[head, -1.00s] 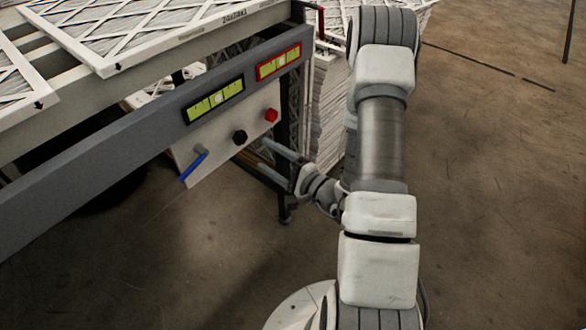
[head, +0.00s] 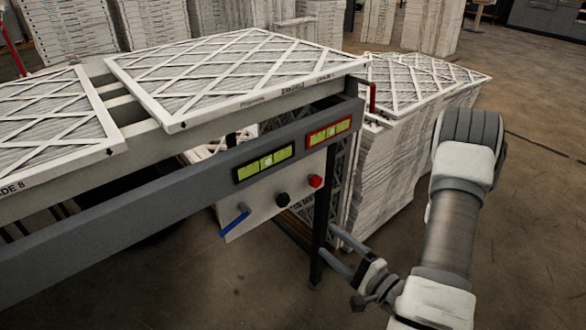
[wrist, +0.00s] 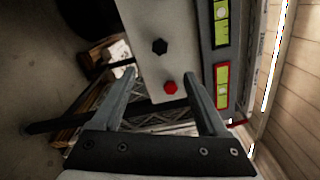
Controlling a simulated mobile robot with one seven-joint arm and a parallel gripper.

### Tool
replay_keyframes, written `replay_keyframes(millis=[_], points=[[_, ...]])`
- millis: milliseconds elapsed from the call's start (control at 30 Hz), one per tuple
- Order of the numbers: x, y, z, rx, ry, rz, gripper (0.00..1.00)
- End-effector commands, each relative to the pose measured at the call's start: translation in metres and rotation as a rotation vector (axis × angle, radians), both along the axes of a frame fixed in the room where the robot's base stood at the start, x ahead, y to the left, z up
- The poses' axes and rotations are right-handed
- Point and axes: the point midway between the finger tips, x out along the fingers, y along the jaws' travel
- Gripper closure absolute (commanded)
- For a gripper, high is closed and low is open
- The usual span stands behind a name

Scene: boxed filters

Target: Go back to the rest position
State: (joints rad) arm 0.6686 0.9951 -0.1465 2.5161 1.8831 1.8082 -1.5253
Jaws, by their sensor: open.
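My gripper (head: 338,252) is open and empty in the head view, low and just right of the control panel (head: 262,216) under the conveyor. In the wrist view my gripper (wrist: 160,98) shows two spread fingers with the panel beyond them. The panel carries a red knob (head: 315,181), a black knob (head: 283,199) and a blue lever (head: 235,222). The red knob (wrist: 170,87) appears between the fingertips in the wrist view, with the black knob (wrist: 160,46) farther up. I cannot see the fingers touching any of them.
Framed filters (head: 235,75) lie on the conveyor, whose grey rail (head: 110,210) runs along the front. Two yellow-green displays (head: 264,163) sit on the rail. A filter stack (head: 400,165) stands behind my arm. A table leg (head: 320,235) is beside my gripper. Floor at right is clear.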

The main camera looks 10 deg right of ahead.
Motion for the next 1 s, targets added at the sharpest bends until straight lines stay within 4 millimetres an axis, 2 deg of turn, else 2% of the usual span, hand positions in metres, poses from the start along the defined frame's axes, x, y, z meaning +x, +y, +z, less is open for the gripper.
replay_keyframes(millis=[167,267,433,600,700,833,1000], points=[[0.002,0.010,0.011,0.008,-0.009,0.052,0.23],[0.003,0.031,0.032,0.020,-0.019,0.164,0.23],[-0.009,0.082,0.075,0.014,-0.006,0.450,0.23],[-0.039,0.126,0.105,-0.059,0.051,0.726,0.23],[-0.060,0.145,0.116,-0.134,0.099,0.871,0.23],[-0.089,0.160,0.125,-0.270,0.170,1.028,0.23],[-0.122,0.164,0.129,-0.500,0.267,1.172,0.23]])
